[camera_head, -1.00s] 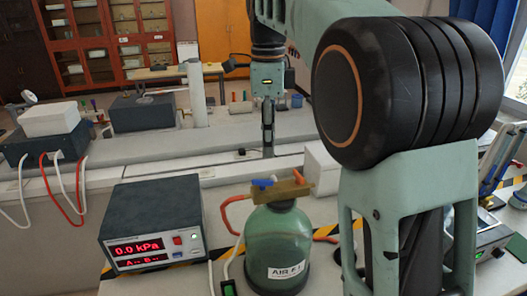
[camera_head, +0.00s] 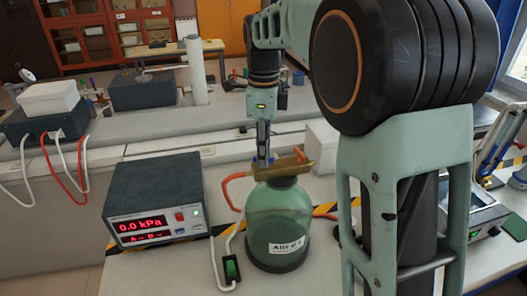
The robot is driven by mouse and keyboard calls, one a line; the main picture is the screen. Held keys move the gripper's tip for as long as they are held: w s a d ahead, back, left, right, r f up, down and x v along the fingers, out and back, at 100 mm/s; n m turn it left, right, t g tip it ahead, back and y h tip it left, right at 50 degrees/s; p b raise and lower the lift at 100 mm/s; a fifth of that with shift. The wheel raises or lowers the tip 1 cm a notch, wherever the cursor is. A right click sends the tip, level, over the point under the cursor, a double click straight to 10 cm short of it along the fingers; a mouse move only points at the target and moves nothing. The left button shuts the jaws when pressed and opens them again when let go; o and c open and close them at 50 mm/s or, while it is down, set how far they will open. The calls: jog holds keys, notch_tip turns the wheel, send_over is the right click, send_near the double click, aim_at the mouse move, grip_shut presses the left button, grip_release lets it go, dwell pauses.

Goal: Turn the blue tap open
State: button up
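A green glass bottle (camera_head: 272,222) with a white label stands on the bench. A brass valve body (camera_head: 285,169) sits on its top, with an orange hose on its left side. My gripper (camera_head: 262,158) points down at the left end of the valve and overlaps it in the view. The blue tap handle is hidden, apparently behind the fingers. The fingers show nearly edge-on, so their opening and any contact with the tap cannot be told.
A dark meter box (camera_head: 153,199) reading 0.0 kPa stands left of the bottle. A green switch (camera_head: 231,268) lies on a white cable in front. A white block (camera_head: 322,147) is behind right. My arm covers much of the right side.

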jog(key=shift+c, duration=0.3)
grip_shut()
jog(key=shift+r+n+p, duration=0.1)
jog(key=shift+n+p, duration=0.25)
jog(key=shift+n, duration=0.45)
jog(key=shift+n+p, duration=0.3)
jog(key=shift+n, duration=1.2)
jog(key=shift+o, duration=0.3)
grip_release()
